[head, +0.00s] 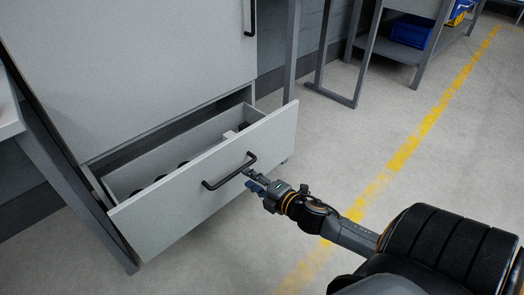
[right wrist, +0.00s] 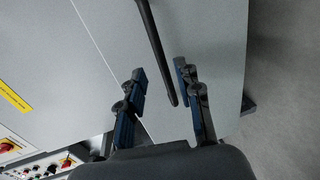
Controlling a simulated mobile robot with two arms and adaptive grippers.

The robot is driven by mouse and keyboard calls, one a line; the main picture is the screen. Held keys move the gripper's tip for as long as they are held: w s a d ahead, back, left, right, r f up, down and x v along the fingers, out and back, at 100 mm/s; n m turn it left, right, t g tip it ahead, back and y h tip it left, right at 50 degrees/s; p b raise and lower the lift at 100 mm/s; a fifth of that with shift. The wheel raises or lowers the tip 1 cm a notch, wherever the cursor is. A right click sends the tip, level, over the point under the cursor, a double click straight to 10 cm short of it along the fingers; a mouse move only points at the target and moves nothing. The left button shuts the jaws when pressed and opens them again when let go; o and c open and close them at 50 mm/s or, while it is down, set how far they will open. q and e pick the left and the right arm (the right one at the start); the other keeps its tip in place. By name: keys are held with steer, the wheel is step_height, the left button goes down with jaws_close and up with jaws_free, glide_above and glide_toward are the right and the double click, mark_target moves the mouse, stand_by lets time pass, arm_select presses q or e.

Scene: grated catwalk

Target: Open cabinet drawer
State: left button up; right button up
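The grey cabinet (head: 130,65) stands at the left in the head view. Its bottom drawer (head: 215,185) is pulled out, and its inside shows from above. The black bar handle (head: 229,171) is on the drawer front, and it also shows in the right wrist view (right wrist: 157,50). My right gripper (head: 250,177) is at the right end of the handle. In the right wrist view its two fingers (right wrist: 160,80) are apart, with the lower end of the handle in the gap between them. I cannot tell whether they touch it. My left gripper is not in view.
Several dark round items and a white piece (head: 237,130) lie in the drawer. A workbench with a blue bin (head: 410,31) stands at the back right. The floor (head: 345,125) right of the drawer is clear, with a yellow line. Red knobs (right wrist: 68,163) show in the right wrist view.

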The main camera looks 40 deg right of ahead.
steer(key=v, duration=0.4)
steer(key=shift+s+r, duration=0.15)
steer(key=shift+s, duration=0.25)
